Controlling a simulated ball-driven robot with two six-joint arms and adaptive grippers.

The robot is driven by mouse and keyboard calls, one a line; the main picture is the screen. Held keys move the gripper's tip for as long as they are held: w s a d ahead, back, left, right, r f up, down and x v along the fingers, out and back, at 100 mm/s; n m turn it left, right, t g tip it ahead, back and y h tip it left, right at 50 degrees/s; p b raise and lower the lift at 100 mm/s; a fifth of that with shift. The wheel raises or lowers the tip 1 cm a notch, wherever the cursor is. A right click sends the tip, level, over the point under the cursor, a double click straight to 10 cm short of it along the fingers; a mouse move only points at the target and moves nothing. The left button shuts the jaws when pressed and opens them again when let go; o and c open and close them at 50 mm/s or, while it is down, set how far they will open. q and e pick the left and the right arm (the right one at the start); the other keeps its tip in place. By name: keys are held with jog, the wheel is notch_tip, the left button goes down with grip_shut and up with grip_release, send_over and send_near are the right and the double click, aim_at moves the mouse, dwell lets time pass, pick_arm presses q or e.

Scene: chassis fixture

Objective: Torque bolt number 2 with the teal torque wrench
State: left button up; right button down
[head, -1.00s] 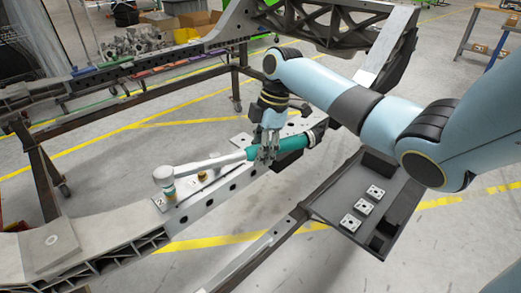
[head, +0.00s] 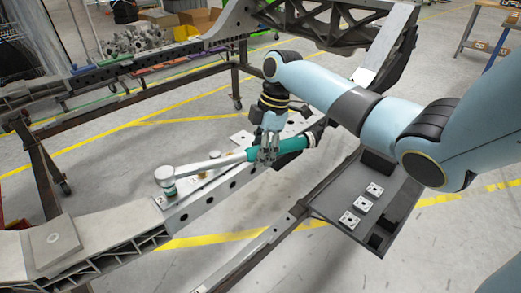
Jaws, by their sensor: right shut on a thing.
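The teal torque wrench (head: 236,159) lies nearly level above the chassis rail (head: 213,192), its teal handle reaching to the right. Its round head (head: 165,177) is at the rail's left part, over the place beside the number plate marked 2. The bolt under the head is hidden, so I cannot tell how it is seated. A brass-coloured bolt (head: 203,175) shows partly behind the wrench shaft. My right gripper (head: 266,156) is shut on the wrench handle, pointing down. My left gripper is not in view.
A dark tray (head: 388,205) with several square plates (head: 363,204) stands right of the rail. A flat square plate (head: 56,240) lies on the chassis at lower left. A large dark frame casting (head: 340,25) rises behind my right arm. Open floor lies beyond the rail.

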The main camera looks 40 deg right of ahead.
jog(key=shift+s+a+r+m+p, duration=0.1)
jog(key=shift+s+a+m+p, duration=0.2)
jog(key=shift+s+p, duration=0.5)
jog(key=shift+w, duration=0.15)
jog(key=shift+s+a+m+p, duration=0.4)
jog(key=shift+s+p, duration=0.2)
jog(key=shift+p, duration=0.65)
jog(key=shift+s, duration=0.1)
jog(key=shift+s+a+m+t+p, duration=0.35)
jog(key=shift+s+p, duration=0.15)
jog(key=shift+p, duration=0.45)
jog(key=shift+s+a+p, duration=0.1)
jog(key=shift+s+p, duration=0.15)
jog(key=shift+p, duration=0.05)
jog(key=shift+s+a+m+p, duration=0.35)
jog(key=shift+s+p, duration=0.05)
jog(key=shift+p, duration=0.2)
